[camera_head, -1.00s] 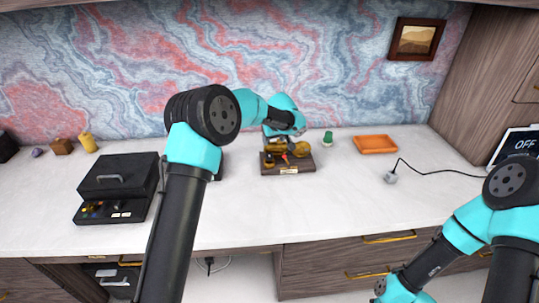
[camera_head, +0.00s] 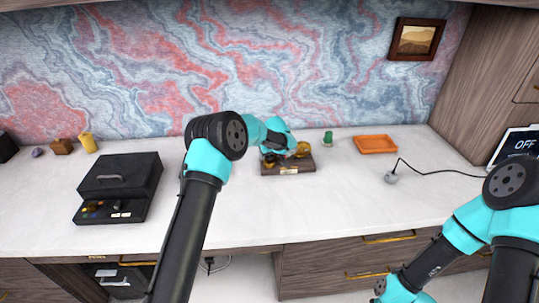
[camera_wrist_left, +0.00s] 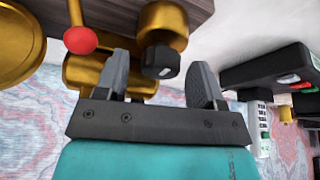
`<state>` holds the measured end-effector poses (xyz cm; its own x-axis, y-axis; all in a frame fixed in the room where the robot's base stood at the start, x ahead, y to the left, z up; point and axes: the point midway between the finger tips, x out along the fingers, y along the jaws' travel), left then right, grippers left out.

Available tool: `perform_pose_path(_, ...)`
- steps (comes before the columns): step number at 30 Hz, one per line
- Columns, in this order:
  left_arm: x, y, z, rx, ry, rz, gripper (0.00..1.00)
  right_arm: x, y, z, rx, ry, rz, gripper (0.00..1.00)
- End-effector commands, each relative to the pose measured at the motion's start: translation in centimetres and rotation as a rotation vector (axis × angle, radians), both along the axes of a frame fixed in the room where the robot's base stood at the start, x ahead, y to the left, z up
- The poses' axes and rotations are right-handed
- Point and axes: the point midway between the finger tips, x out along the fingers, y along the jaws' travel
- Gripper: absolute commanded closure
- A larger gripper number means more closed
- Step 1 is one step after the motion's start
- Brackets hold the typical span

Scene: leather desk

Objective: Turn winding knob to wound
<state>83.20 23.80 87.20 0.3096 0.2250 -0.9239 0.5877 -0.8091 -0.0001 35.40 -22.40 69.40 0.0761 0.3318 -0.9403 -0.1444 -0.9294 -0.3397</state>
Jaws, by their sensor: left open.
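A brass device on a dark wooden base (camera_head: 305,167) with a small plate stands near the back middle of the desk. In the left wrist view, a black faceted knob (camera_wrist_left: 160,61) sits on the end of a brass cylinder (camera_wrist_left: 164,22). A red ball-ended lever (camera_wrist_left: 80,40) is beside it, left of the fingers. My left gripper (camera_wrist_left: 160,64) is open, with one finger on each side of the black knob and a visible gap on the right side. In the head view my left wrist covers much of the device.
A black box with a handle (camera_head: 118,178) stands at left; it also shows at right in the left wrist view (camera_wrist_left: 270,68). An orange tray (camera_head: 376,144) and small green object (camera_head: 328,138) are right of the device. A cable (camera_head: 440,168) crosses the right side. The front desk is clear.

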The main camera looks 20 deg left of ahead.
Motion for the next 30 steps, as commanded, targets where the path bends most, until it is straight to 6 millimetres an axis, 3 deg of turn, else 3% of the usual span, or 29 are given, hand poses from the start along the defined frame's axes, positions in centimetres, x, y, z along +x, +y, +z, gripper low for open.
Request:
perform_pose_path(4, -0.01, 0.0, 0.02, 0.0, 0.0, 0.0, 0.39, 0.0, 0.0, 0.0, 0.0, 0.0, 0.0, 0.57)
perform_pose_path(19, -0.01, -0.01, 0.04, 0.0, 0.0, 0.0, 0.87, 0.0, 0.0, 0.0, 0.0, 0.0, 0.0, 0.57)
perform_pose_path(30, -0.01, 0.02, 0.05, -0.001, -0.001, -0.043, 0.87, 0.0, 0.0, 0.0, 0.0, 0.0, 0.0, 0.57)
